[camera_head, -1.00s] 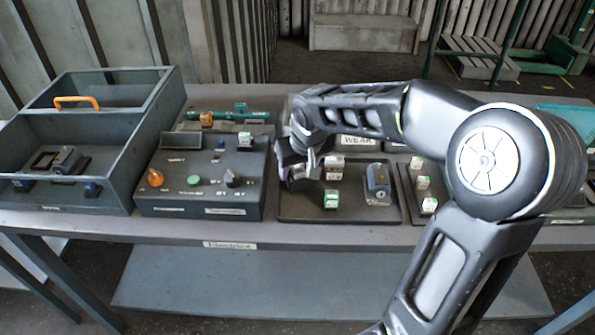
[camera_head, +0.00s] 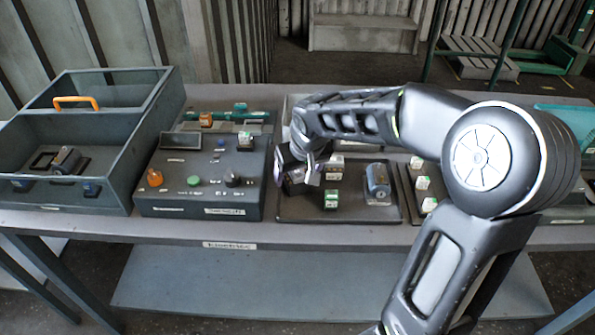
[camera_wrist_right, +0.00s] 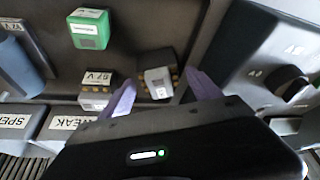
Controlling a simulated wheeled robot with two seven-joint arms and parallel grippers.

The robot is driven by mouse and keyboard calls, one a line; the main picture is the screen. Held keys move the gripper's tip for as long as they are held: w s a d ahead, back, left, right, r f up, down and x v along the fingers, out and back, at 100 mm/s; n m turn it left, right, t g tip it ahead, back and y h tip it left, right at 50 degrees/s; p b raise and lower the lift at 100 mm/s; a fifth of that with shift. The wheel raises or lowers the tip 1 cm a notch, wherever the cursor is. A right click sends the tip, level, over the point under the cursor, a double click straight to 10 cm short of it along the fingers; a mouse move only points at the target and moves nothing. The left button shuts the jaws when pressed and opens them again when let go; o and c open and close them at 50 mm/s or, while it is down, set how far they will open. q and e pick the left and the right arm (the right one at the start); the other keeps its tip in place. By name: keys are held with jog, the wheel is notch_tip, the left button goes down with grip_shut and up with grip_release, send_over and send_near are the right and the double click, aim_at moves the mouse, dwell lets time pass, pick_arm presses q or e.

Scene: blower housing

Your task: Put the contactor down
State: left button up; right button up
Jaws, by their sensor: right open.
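A small block with a pale top and brass-coloured terminals, which I take to be the contactor (camera_wrist_right: 157,83), sits between the fingers of my right gripper (camera_wrist_right: 162,84) in the right wrist view. It appears to rest on the dark tray (camera_wrist_right: 135,28). The fingers are apart, one on either side of it. In the head view my right gripper (camera_head: 299,181) is low over the left part of the tray (camera_head: 350,215) and largely hides the block. My left gripper is not in view.
A green-topped block (camera_head: 331,199), a white-labelled block (camera_head: 334,165) and a blue-grey device (camera_head: 377,184) stand on the tray. A control box (camera_head: 190,207) with knobs is just left, and a grey open-topped case (camera_head: 125,180) lies beyond it. The tray's front middle is bare.

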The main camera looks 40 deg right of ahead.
jog(key=v, duration=1.2)
jog(key=shift+r+b, duration=0.15)
jog(key=shift+b, duration=0.25)
jog(key=shift+c, duration=0.4)
dwell(0.8)
